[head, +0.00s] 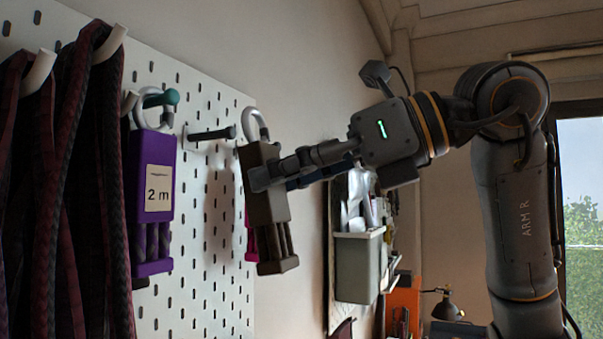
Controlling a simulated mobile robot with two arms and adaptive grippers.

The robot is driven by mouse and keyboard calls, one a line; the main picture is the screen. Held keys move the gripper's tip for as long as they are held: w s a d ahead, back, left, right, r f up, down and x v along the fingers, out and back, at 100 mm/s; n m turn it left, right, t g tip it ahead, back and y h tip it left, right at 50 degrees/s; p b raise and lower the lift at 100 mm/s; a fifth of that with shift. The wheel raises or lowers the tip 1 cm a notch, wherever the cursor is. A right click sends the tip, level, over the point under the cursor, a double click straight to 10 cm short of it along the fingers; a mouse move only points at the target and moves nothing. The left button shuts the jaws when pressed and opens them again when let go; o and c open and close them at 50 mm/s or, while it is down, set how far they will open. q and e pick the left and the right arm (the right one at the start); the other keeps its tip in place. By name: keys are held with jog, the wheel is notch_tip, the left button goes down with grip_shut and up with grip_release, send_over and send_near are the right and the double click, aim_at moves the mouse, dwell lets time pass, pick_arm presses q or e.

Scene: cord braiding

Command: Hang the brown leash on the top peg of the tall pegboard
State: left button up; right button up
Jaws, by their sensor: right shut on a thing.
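The brown leash (268,208) is a brown block with a grey loop (254,126) at its top and short strands at its lower end. My right gripper (266,178) is shut on its upper body from the right and holds it in the air, slightly tilted, in front of the tall pegboard (200,222). A dark peg (212,134) sticks out of the board just left of the loop and holds nothing. The loop looks close to the peg's tip, but I cannot tell the gap in depth. My left gripper is not in view.
A purple leash (152,195) labelled "2 m" hangs on a teal peg (162,98) to the left. Dark red braided cords (85,170) hang on white hooks further left. A pink item (250,240) shows partly behind the brown leash. A grey bin (357,265) is on the right.

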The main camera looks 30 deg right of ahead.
jog(key=x, duration=0.6)
jog(key=shift+w+r, duration=0.35)
jog(key=shift+d, duration=0.1)
dwell(0.6)
jog(key=o, duration=1.4)
jog(key=shift+c, duration=0.2)
jog(key=v, duration=1.2)
